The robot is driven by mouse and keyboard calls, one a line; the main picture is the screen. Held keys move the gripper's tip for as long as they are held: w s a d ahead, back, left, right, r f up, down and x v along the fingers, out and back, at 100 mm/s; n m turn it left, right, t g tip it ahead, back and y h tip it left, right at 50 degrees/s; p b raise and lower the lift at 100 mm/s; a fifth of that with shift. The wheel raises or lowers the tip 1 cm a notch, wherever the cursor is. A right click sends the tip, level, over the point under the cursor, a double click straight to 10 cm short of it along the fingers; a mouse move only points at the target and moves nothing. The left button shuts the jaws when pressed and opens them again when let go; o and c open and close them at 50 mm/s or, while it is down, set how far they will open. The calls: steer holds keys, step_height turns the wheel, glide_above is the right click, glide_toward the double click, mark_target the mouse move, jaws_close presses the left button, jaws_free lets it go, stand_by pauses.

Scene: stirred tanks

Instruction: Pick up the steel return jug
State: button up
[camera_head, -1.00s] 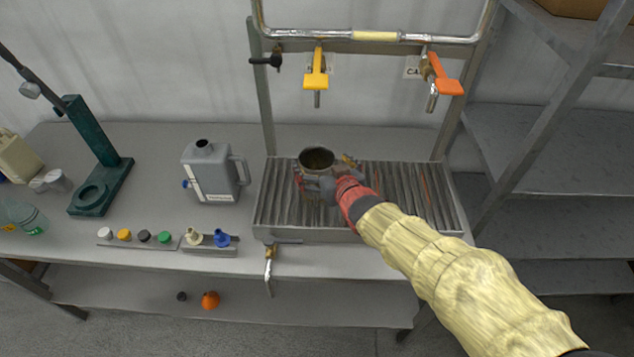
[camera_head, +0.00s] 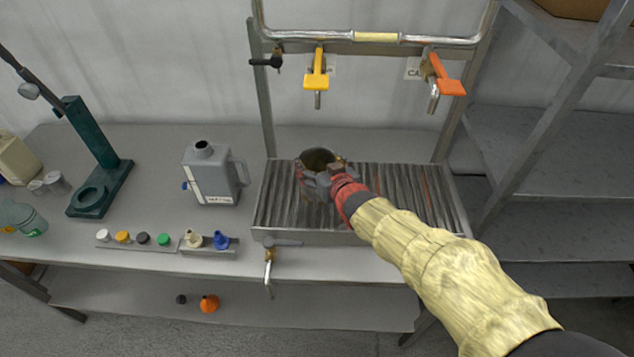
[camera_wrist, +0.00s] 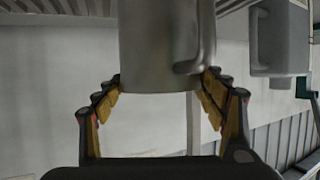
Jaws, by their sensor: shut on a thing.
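The steel return jug (camera_head: 318,158) is upright or nearly so over the ribbed drip tray (camera_head: 411,201), toward its left end. Its round, dark open mouth faces up in the head view. My gripper (camera_head: 322,175) is shut on the jug from the front right, with its fingers around the body. In the wrist view the jug's plain metal body (camera_wrist: 160,45) lies between the two finger pads (camera_wrist: 160,92), with its handle on the right side. The jug's base is hidden, so I cannot tell whether it still touches the tray.
A yellow-handled tap (camera_head: 317,82) and an orange-handled tap (camera_head: 443,75) hang above the tray. A grey jerrycan (camera_head: 211,175) stands to the left; it also shows in the wrist view (camera_wrist: 280,38). Several small caps (camera_head: 143,238) line the bench front. A metal shelf (camera_head: 545,150) stands right.

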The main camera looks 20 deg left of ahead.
steer(key=shift+r, duration=0.1)
steer(key=c, duration=1.3)
